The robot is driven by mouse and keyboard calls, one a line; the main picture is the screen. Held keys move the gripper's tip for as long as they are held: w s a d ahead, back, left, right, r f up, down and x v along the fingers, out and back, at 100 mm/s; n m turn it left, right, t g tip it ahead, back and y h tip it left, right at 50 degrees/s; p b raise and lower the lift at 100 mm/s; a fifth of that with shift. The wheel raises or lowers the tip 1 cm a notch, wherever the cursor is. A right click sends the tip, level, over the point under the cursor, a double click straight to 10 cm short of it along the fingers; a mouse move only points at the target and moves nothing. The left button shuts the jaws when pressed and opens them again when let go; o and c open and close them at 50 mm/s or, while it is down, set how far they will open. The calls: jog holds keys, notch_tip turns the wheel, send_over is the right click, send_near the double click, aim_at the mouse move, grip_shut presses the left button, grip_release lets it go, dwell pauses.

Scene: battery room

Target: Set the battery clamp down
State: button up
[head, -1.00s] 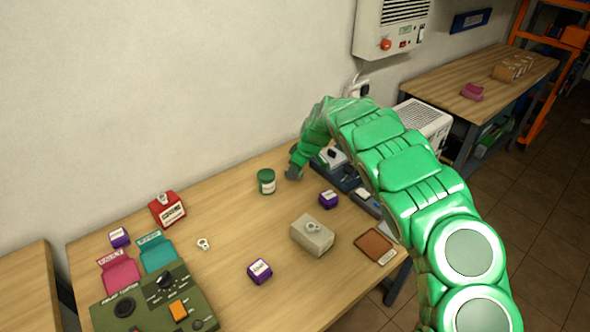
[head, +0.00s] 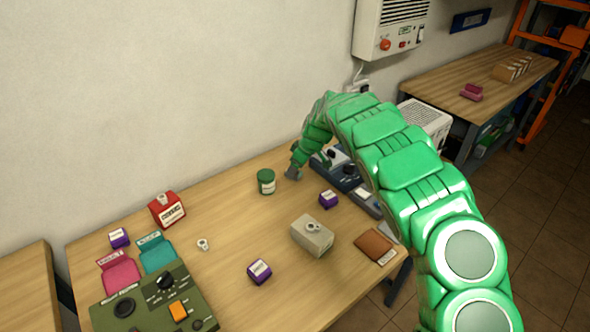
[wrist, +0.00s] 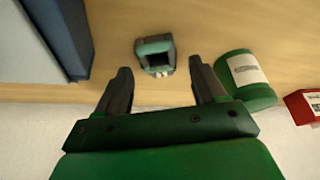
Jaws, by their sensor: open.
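My gripper (wrist: 160,70) is open in the wrist view, its two dark fingers apart. A small green and grey piece with a dark opening (wrist: 154,44), which looks like the battery clamp, sits on the wooden table between and just beyond the fingertips. Clear gaps show between it and each finger. In the head view my gripper (head: 292,173) is low over the back of the table, beside the green jar (head: 266,182). The clamp cannot be made out there.
The green jar (wrist: 248,80) stands close to the right finger, with a red box (wrist: 303,106) beyond. A blue device (wrist: 58,35) is at left. In the head view, a beige box (head: 312,236), purple boxes (head: 328,199) and a green control panel (head: 155,300) stand on the table (head: 215,285).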

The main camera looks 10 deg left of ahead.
jog(key=v, duration=1)
jog(key=shift+r, duration=0.15)
